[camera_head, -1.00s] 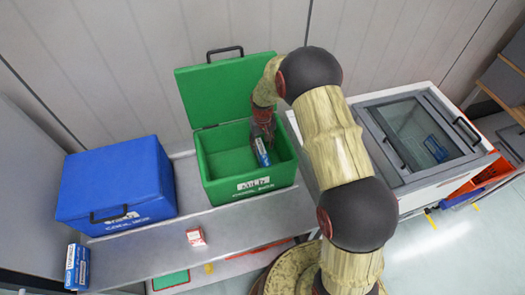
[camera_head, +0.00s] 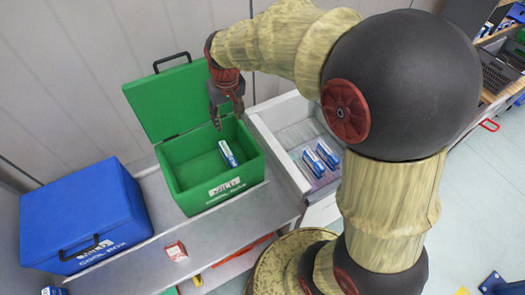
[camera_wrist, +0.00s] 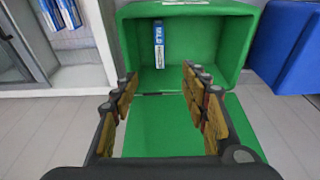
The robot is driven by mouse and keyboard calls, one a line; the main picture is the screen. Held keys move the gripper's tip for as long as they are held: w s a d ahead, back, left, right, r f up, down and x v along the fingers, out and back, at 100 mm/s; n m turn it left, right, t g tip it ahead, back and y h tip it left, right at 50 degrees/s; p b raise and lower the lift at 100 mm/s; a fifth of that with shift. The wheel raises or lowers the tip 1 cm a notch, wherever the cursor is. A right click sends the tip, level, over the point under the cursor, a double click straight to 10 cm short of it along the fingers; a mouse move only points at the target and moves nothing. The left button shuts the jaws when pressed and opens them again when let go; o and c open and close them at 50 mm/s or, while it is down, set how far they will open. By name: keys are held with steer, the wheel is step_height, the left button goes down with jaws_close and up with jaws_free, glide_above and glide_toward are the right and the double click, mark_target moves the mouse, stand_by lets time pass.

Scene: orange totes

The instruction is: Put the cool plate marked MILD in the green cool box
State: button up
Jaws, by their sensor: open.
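The green cool box (camera_head: 178,178) stands open on the grey bench, its lid (camera_head: 165,100) raised at the back. A blue and white cool plate (camera_head: 228,153) is inside it, leaning or standing near the right side. It also shows in the wrist view (camera_wrist: 159,45), where its sideways lettering seems to read MILD. My gripper (camera_head: 229,117) is above the back of the box, apart from the plate. In the wrist view my gripper (camera_wrist: 160,80) has its fingers spread with nothing between them.
A closed blue cool box (camera_head: 85,215) stands to the left. A small red and white carton (camera_head: 176,251) lies on the bench (camera_head: 215,232). A white chest (camera_head: 262,128) right of the green box holds more blue and white plates (camera_head: 320,157); my arm hides part of it.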

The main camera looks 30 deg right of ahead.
steer(key=s+r+t, duration=0.1)
steer(key=s+r, duration=0.4)
steer(key=s, duration=0.6)
steer(key=s+r+t, duration=0.2)
steer(key=s+r, duration=0.3)
steer(key=s, duration=0.7)
steer(key=shift+s+a+r, duration=0.2)
steer(key=shift+s, duration=0.05)
step_height(320, 180, down, 14)
steer(key=b, duration=1.3)
steer(key=shift+r+b, duration=0.25)
steer(key=shift+b, duration=0.05)
steer(key=shift+c, duration=0.6)
